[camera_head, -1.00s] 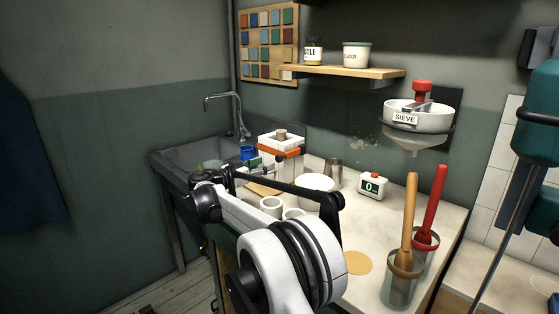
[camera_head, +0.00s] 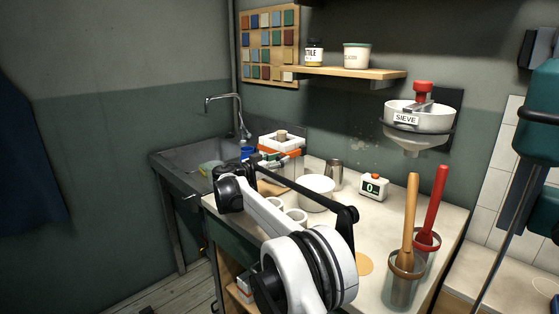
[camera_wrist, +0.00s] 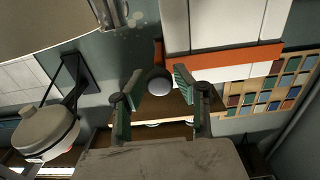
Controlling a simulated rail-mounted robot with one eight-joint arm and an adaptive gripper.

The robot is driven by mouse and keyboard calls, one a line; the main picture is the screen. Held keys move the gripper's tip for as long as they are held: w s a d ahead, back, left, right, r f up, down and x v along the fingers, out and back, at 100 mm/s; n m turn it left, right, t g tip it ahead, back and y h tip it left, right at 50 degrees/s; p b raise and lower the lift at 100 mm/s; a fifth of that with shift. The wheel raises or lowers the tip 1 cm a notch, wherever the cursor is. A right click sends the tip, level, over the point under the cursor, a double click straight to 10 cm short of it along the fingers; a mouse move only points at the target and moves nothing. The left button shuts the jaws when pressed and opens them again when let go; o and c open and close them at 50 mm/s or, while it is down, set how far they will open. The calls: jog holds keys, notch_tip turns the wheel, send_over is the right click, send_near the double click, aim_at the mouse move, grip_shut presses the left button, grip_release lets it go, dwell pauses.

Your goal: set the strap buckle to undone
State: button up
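A white plaster mould (camera_head: 281,141) stands at the back of the worktop, with an orange strap (camera_head: 266,153) around it. In the wrist view the mould (camera_wrist: 225,22) and strap (camera_wrist: 230,58) fill the upper right. A grey round knob (camera_wrist: 159,84) shows near the strap's left end, between my fingers in the picture; I cannot tell whether it belongs to the buckle. The buckle's state is not clear. My gripper (camera_wrist: 158,74) is open, its green fingertips apart, just short of the strap. In the head view my gripper (camera_head: 285,162) partly covers the strap's front.
A sink with a tap (camera_head: 228,100) lies left of the mould. A white bowl (camera_head: 315,190), a metal cup (camera_head: 334,174) and a timer (camera_head: 374,186) stand to its right. A shelf (camera_head: 350,72) and the sieve (camera_head: 418,115) hang on the wall above.

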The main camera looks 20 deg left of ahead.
grip_shut()
jog(key=shift+s+a, duration=0.1)
jog(key=v, duration=0.4)
jog(key=shift+s, duration=0.15)
jog(key=shift+o, duration=2.1)
grip_release()
jog(key=v, duration=1.2)
